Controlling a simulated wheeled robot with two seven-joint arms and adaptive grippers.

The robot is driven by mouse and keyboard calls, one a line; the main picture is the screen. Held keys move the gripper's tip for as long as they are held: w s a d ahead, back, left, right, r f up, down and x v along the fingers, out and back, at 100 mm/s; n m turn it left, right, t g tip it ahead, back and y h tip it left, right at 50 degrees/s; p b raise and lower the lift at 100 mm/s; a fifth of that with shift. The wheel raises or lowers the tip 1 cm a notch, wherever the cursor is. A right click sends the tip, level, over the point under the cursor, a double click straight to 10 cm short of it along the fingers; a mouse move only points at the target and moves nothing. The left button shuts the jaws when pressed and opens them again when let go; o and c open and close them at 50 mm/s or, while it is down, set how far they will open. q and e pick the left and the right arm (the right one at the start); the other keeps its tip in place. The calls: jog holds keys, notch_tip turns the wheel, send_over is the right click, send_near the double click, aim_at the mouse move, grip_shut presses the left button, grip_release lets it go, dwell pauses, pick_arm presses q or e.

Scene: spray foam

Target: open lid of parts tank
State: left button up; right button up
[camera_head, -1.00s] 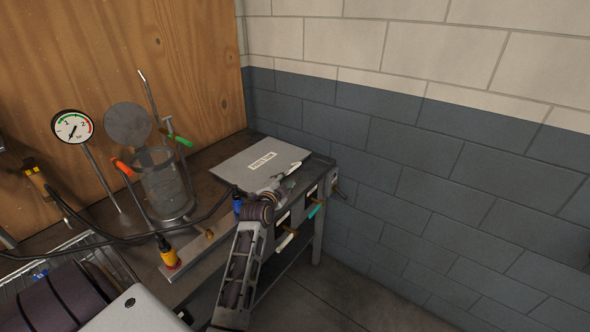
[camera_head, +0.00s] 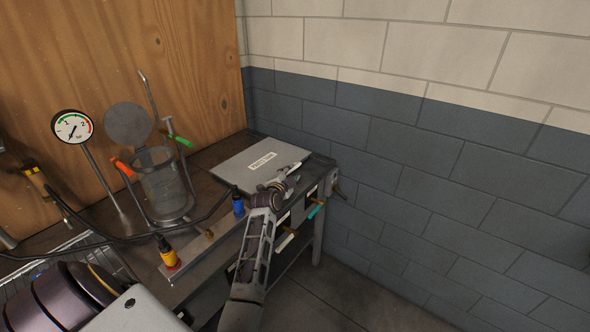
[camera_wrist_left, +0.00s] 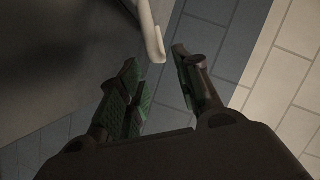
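The parts tank lid (camera_head: 245,168) is a flat grey panel with a white label, lying flat at the back right corner of the workbench. A pale handle (camera_wrist_left: 150,32) comes down from the top in the left wrist view, with its bent end close to my fingertips. My left gripper (camera_head: 287,180) is at the lid's front right edge and partly covers it. In the left wrist view my left gripper (camera_wrist_left: 158,62) is open, with a clear gap between its fingers. The handle's end lies near the mouth of this gap, and I cannot tell if it touches. My right gripper is out of view.
A glass vessel (camera_head: 165,187) with a raised round cover (camera_head: 128,124) and a pressure gauge (camera_head: 72,127) stand left of the lid. Valves with coloured handles line the bench front. A block wall (camera_head: 420,170) is behind and right. Floor at right is free.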

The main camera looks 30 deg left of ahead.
aim_at(294, 169)
pick_arm(q)
jog(key=shift+x, duration=3.55)
grip_shut()
